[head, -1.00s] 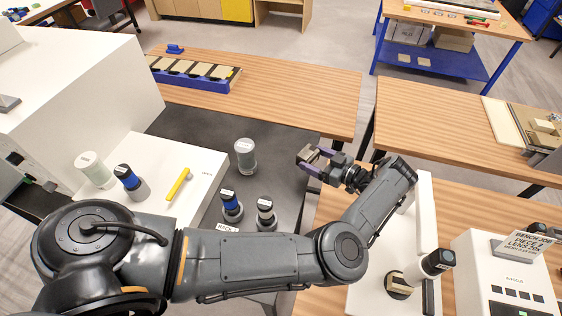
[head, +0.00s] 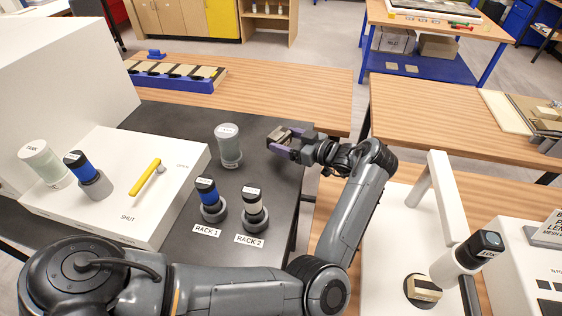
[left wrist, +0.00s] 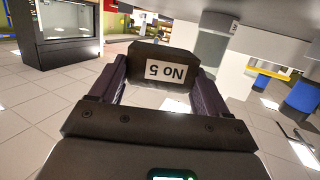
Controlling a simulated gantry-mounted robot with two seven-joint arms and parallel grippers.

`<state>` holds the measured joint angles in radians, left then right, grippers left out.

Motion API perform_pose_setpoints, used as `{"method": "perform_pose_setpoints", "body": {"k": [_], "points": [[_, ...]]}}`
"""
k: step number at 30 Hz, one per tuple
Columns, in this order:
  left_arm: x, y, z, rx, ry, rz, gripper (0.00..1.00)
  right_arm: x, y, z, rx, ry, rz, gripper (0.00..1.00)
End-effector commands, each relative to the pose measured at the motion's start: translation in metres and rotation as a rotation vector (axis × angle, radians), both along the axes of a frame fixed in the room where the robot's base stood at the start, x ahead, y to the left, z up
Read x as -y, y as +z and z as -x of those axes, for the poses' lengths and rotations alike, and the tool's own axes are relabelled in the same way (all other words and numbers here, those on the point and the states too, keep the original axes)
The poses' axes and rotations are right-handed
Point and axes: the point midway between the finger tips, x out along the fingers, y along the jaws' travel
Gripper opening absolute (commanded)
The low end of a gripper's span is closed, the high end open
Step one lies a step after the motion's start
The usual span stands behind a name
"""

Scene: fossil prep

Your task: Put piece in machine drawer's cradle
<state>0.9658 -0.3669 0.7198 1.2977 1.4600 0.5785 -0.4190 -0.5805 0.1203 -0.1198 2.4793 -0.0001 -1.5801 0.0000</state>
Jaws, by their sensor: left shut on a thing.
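My left gripper (head: 286,146) is shut on a small grey-brown piece (head: 278,135) and holds it above the right part of the dark bench. In the left wrist view the piece (left wrist: 143,60) sits between both fingers, with an upside-down "No 5" label facing the camera. A white machine housing (head: 65,75) stands at the left. In front of it is a white panel (head: 120,165) with a yellow lever (head: 146,177) and the words OPEN and SHUT. I cannot make out an open drawer or a cradle. My right gripper is not in view.
A grey-green cylinder (head: 229,147) stands left of the gripper. A blue tray (head: 180,78) lies on the wooden bench behind. A white stand (head: 440,195) is at the right.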

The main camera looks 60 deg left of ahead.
Motion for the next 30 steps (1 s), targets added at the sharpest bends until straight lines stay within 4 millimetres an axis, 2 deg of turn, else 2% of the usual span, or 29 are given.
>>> {"method": "perform_pose_setpoints", "body": {"k": [1, 8, 11, 18, 21, 30], "points": [[-0.005, -0.004, 0.002, 0.001, 0.002, -0.004, 0.27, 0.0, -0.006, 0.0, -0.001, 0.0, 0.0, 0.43], [-0.023, -0.011, 0.006, 0.001, 0.0, -0.003, 0.27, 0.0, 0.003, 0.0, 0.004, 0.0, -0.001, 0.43], [-0.024, -0.016, 0.006, 0.001, -0.001, -0.001, 0.27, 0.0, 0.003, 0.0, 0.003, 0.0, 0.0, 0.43], [-0.024, -0.045, 0.006, -0.002, -0.001, 0.0, 0.27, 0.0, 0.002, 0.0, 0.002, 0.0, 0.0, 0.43], [-0.024, -0.051, 0.006, 0.001, -0.002, -0.002, 0.27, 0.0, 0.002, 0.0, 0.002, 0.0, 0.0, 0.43], [-0.024, -0.054, 0.006, 0.002, -0.001, -0.002, 0.27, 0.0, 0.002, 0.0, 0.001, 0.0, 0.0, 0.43]]}}
